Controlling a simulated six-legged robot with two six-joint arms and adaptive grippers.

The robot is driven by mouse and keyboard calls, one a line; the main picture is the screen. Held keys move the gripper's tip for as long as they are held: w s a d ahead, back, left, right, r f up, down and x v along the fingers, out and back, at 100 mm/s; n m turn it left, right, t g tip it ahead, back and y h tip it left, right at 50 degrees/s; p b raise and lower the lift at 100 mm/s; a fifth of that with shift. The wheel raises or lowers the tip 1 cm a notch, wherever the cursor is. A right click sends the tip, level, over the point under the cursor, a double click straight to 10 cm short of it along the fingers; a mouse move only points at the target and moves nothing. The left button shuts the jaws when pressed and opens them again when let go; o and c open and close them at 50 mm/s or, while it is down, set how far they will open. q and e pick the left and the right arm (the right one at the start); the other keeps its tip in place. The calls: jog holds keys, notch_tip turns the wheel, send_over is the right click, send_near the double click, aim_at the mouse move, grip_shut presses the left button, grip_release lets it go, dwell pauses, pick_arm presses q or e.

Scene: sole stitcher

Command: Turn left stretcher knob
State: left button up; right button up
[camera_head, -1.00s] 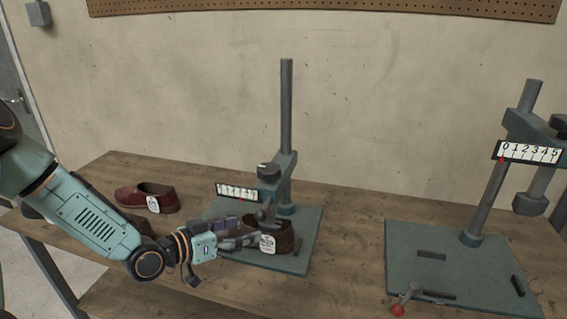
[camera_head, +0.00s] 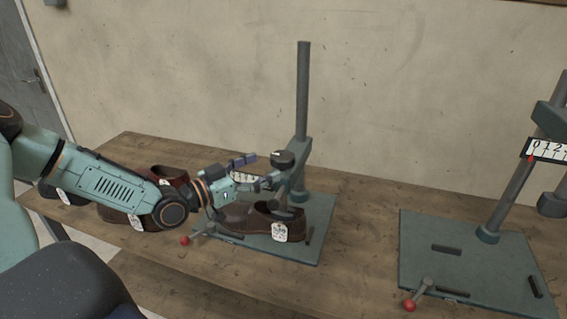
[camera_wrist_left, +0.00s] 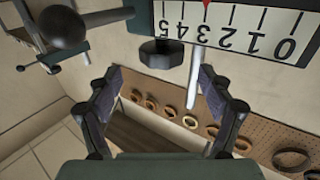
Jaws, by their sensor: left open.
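The left stretcher's dark round knob (camera_head: 283,158) sits on top of its arm, beside the upright post. In the left wrist view the black faceted knob (camera_wrist_left: 162,52) lies just beyond the fingertips, roughly centred between them. My left gripper (camera_head: 262,172) is open, close to the left of the knob. In the left wrist view the gripper (camera_wrist_left: 163,78) has its fingers spread with nothing held. I cannot tell if a finger touches the knob. The number scale (camera_head: 240,177) is partly hidden by the gripper; it shows upside down in the wrist view (camera_wrist_left: 235,28).
A brown shoe with a white tag (camera_head: 262,222) is on the left stretcher's base plate (camera_head: 318,228), below my gripper. A red-tipped lever (camera_head: 186,240) stands at its front. A second stretcher (camera_head: 470,250) is at right. More shoes (camera_head: 168,174) lie behind my arm.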

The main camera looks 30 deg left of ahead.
aim_at(272, 165)
pick_arm(q)
jog(key=w, duration=0.1)
jog(key=w+b, duration=0.1)
jog(key=w+f+b, duration=0.1)
jog(key=shift+w+d, duration=0.3)
jog(key=shift+d, duration=0.1)
jog(key=shift+w+d+r+b, duration=0.2)
jog(key=shift+w+d+b, duration=0.15)
jog(key=shift+w, duration=0.15)
jog(key=shift+w+d+r+b, duration=0.15)
jog(key=shift+w+d+b, duration=0.2)
jog(key=shift+w, duration=0.15)
jog(key=shift+w+a+f, duration=0.15)
jog(key=shift+w+a, duration=0.05)
jog(key=shift+w, duration=0.15)
jog(key=shift+s, duration=0.1)
jog(key=shift+d+r, duration=0.1)
jog(key=shift+r, duration=0.1)
jog(key=shift+c, duration=0.8)
jog(key=shift+f, duration=0.15)
jog(key=c, duration=1)
